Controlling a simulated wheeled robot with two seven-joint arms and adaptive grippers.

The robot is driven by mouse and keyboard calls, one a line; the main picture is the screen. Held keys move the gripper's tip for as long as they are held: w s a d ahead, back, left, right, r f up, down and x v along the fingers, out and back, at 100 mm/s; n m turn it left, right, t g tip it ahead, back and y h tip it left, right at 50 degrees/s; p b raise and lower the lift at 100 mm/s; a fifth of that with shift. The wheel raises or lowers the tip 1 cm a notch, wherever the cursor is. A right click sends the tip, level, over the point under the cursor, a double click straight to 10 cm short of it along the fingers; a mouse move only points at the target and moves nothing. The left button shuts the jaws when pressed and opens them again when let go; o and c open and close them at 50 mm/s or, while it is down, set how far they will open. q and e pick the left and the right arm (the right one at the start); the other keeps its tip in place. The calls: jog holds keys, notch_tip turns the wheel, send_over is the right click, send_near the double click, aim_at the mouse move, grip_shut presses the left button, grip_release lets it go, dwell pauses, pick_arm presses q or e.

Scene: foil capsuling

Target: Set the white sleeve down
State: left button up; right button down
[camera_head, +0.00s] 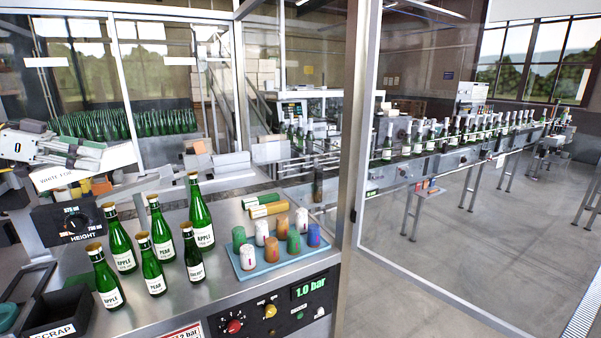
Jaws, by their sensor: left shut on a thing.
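My left gripper (82,146) is at the upper left, above the bench's left end and well away from the tray. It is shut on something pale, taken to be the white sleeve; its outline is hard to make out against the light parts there. My right gripper is not in view.
Several green bottles (118,243) stand left of the tray. Two long sleeve stacks (268,209) lie behind it. A black scrap bin (62,310) and the height box (75,219) are at left. A glass-guard post (352,150) rises at right.

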pick_arm(q)
jog(key=shift+d+f, duration=0.2)
jog(key=shift+f, duration=0.15)
jog(key=shift+s+d+f, duration=0.25)
jog(key=shift+d+f, duration=0.1)
jog(key=shift+f, duration=0.2)
jog(key=s+d+f+n+t+y, duration=0.3)
jog(key=d+f, duration=0.5)
jog(key=f, duration=0.8)
jog(key=s+d+f+n+t+y, duration=0.1)
jog(key=s+d+f+n+y, duration=0.4)
jog(key=f, duration=1.1)
jog(key=s+d+f+n+t+y, duration=0.1)
jog(key=d+f+n+t+y, duration=0.25)
jog(key=d+f, duration=1.1)
jog(key=shift+w+d+f+g+h, duration=0.2)
jog(key=shift+w+d+g+h, duration=0.05)
jog(key=shift+d, duration=0.35)
jog(key=shift+w+d+f+g+h, duration=0.15)
jog(key=shift+w+d+g+h, duration=0.1)
jog(key=shift+d, duration=0.3)
jog(key=shift+a, duration=0.1)
